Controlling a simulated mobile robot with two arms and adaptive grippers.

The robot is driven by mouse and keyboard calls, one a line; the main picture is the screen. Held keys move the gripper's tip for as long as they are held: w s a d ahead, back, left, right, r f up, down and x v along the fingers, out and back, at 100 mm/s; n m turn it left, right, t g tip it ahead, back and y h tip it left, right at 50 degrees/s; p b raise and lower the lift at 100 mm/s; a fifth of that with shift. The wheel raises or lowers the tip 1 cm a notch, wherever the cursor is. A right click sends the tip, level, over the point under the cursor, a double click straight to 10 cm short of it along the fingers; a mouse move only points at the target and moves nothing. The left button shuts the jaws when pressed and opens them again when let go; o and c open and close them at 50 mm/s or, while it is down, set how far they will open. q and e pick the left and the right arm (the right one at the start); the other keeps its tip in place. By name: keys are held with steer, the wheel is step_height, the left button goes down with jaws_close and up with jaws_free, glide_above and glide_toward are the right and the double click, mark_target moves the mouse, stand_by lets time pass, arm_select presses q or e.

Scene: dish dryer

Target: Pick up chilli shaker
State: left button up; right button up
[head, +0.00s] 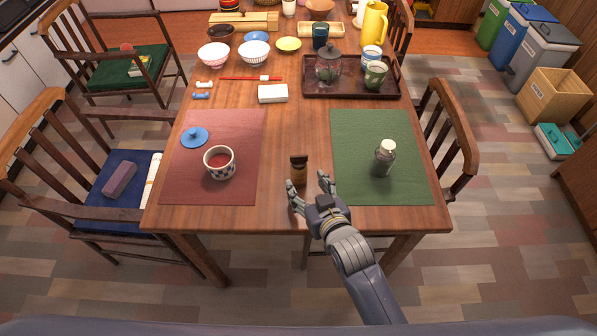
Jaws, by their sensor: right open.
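A small brown shaker with a dark cap, seemingly the chilli shaker (299,171), stands upright on the bare wood between the two placemats, close to the table's near edge. My right gripper (308,181) is open just in front of it. Its left finger is close to the shaker's lower left side, and its right finger is apart to the right. I cannot tell whether either finger touches it. My left gripper is not in view.
A patterned cup (219,162) with red liquid and a blue lid (194,137) are on the red placemat (247,185). Behind are a white box (272,94) and a dark tray (317,92) with a teapot and cups. Chairs flank the table (290,215).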

mark_target(302, 179)
steer(key=shift+w+a+f, duration=0.15)
steer(key=shift+w, duration=0.15)
steer(key=shift+w+a, duration=0.1)
steer(key=shift+w, duration=0.2)
steer(key=x, duration=0.4)
steer(key=shift+a, duration=0.15)
steer(key=shift+w, duration=0.2)
steer(key=shift+c, duration=0.6)
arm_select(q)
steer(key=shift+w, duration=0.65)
arm_select(e)
steer(key=c, duration=1.1)
